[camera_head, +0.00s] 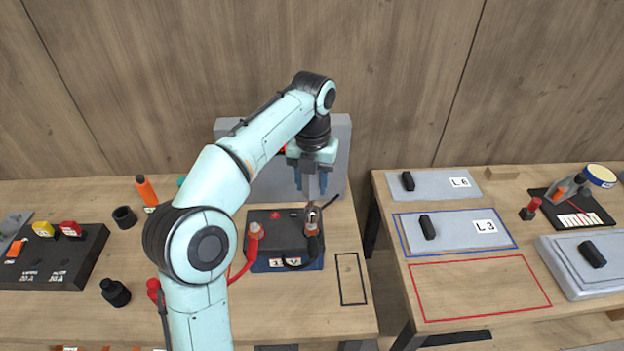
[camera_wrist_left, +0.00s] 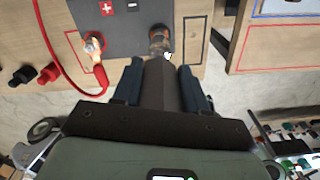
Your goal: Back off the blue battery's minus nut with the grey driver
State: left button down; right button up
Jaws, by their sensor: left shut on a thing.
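The blue battery (camera_head: 276,225) has a dark top and a blue lower body and stands on the left table. Its minus terminal (camera_wrist_left: 158,36) is at the right of its near edge, with a black lead end on it. A red lead end (camera_head: 255,232) sits on the plus terminal. My left gripper (camera_head: 311,182) is shut on the grey driver (camera_wrist_left: 158,85), which points down at the minus terminal. The driver's tip is at or just above the minus nut; contact cannot be told. The nut is mostly hidden. My right gripper is out of view.
A grey panel (camera_head: 340,150) stands behind the battery. A black holder (camera_head: 45,262) with coloured pieces and several black sockets (camera_head: 115,292) lie to the left. A black outlined rectangle (camera_head: 350,280) right of the battery is empty. The right table (camera_head: 480,290) holds grey plates.

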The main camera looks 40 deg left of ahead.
pick_arm(q)
jog(key=shift+f, duration=0.1)
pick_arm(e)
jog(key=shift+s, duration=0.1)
pick_arm(q)
jog(key=shift+f+b, duration=0.5)
jog(key=shift+f, duration=0.85)
jog(key=n, duration=0.6)
jog(key=shift+s+a, duration=0.1)
jog(key=n, duration=0.7)
jog(key=shift+s+r, duration=0.1)
jog(key=shift+s, duration=0.05)
jog(key=n, duration=0.7)
jog(key=shift+s, duration=0.2)
jog(key=n, duration=0.7)
jog(key=shift+s+n, duration=0.1)
jog(key=shift+n, duration=0.2)
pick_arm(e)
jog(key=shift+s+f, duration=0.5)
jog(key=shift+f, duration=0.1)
pick_arm(q)
jog(key=shift+r, duration=0.1)
